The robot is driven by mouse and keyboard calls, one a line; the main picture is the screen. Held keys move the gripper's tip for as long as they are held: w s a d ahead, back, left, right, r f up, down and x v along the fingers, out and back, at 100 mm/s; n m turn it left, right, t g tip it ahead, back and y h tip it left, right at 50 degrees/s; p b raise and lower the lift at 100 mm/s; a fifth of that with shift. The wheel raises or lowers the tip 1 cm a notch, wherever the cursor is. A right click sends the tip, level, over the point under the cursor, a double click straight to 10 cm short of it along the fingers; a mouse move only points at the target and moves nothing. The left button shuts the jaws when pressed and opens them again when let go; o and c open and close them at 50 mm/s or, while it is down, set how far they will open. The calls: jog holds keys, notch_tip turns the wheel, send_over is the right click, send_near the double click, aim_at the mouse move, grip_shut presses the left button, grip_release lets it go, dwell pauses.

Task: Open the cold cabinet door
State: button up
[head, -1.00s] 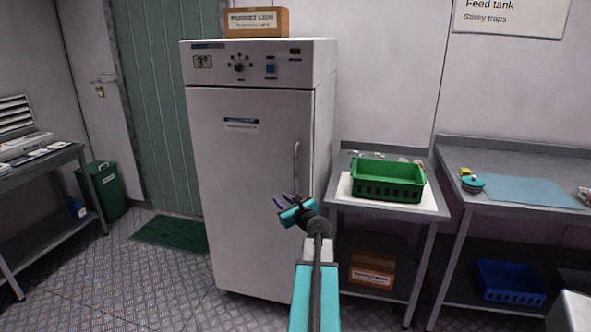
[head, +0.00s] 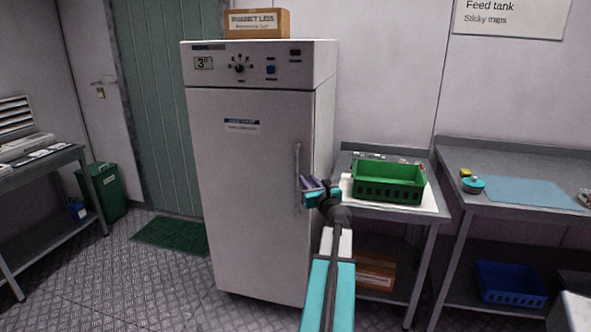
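The white cold cabinet (head: 245,190) stands upright at centre left in the head view, with its door closed. Its vertical handle (head: 297,165) is on the right side of the door. The fingers overlap the handle's line in the picture. I cannot tell whether they touch it or go around it, and the gap between the fingertips is too small to judge.
A steel table with a green crate (head: 388,166) stands close right of the cabinet. A cardboard box (head: 257,23) sits on top of the cabinet. A green mat (head: 170,234) lies on the floor at left. The floor before the cabinet looks clear.

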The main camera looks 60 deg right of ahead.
aim_at(297, 168)
jog(key=shift+p+x, duration=0.6)
jog(key=shift+x, duration=5.85)
